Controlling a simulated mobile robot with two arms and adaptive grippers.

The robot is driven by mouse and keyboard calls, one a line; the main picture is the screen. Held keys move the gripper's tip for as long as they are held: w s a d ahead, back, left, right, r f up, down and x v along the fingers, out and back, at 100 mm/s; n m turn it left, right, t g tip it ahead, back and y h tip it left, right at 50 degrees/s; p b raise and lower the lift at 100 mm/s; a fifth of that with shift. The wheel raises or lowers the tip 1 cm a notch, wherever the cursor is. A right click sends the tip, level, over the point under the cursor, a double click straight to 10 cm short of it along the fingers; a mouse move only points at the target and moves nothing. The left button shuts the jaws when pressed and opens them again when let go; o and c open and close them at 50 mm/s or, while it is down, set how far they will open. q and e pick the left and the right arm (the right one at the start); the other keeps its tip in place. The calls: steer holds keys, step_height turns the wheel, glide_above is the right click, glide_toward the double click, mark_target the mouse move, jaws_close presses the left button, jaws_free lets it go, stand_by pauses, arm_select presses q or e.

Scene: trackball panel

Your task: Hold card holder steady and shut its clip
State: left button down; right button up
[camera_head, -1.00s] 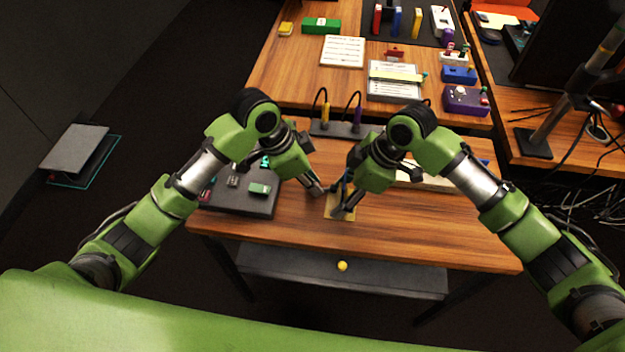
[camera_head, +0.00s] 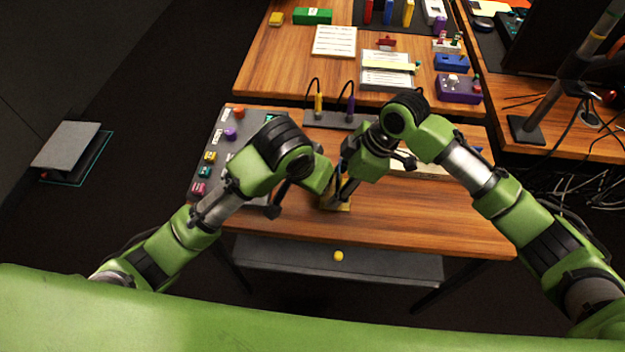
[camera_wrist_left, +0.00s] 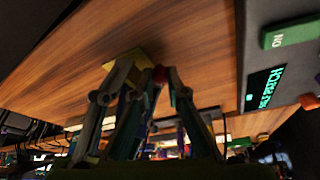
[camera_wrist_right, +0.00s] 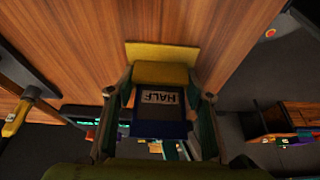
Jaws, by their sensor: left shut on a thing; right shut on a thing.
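The card holder has a yellow base (camera_head: 338,205) near the front of the table. In the right wrist view its yellow body (camera_wrist_right: 160,74) stands above a dark blue lower part (camera_wrist_right: 158,128) with a card reading HALF (camera_wrist_right: 160,97). My right gripper (camera_head: 340,192) is shut on the card holder, one finger at each side. The left forearm hides these fingertips in the head view. I cannot tell the clip's angle.
A grey panel (camera_head: 222,140) with labelled knobs lies to the left. A dark stand (camera_head: 335,119) with cabled yellow and purple plugs is behind the holder. A yellow ball (camera_head: 339,256) lies on the shelf below. The table's front right is clear.

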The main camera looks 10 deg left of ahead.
arm_select(q)
steer(key=shift+d+n, duration=0.3)
steer(key=shift+n, duration=0.2)
steer(key=shift+s+r, duration=0.1)
steer(key=c, duration=2)
jaws_free()
steer(key=shift+v, duration=3.95)
steer(key=shift+s+d, duration=0.1)
steer(key=shift+s, duration=0.05)
